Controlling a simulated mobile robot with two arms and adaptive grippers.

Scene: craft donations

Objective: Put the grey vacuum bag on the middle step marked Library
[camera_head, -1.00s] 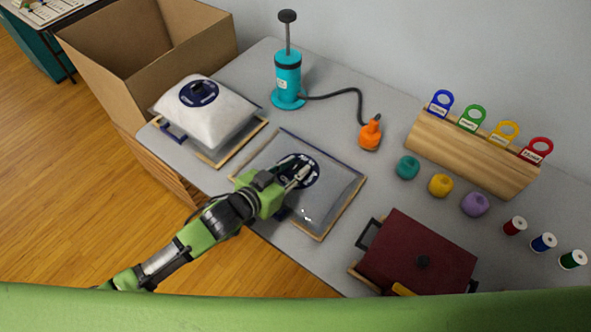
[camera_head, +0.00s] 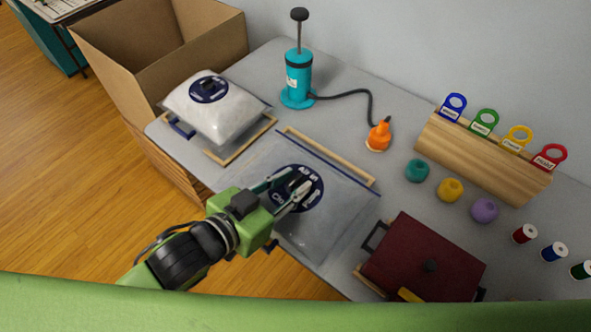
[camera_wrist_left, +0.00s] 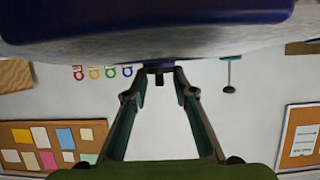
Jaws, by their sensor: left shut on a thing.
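The grey vacuum bag (camera_head: 335,217) is a flat, see-through bag with a dark blue round valve label. My left gripper (camera_head: 298,188) is shut on it at the label, and the bag hangs over the wooden-edged tray (camera_head: 330,157), whose far rim shows behind it. In the left wrist view the bag (camera_wrist_left: 160,42) fills the top, at the tips of the gripper (camera_wrist_left: 158,78). I see no step marked Library in these views. My right gripper is not in view.
A white filled bag (camera_head: 215,112) lies on another tray to the left, beside an open cardboard box (camera_head: 160,50). A teal pump (camera_head: 298,80) with an orange nozzle (camera_head: 379,136) stands behind. A dark red case (camera_head: 425,258), yarn balls, spools and a wooden tag block (camera_head: 480,160) are right.

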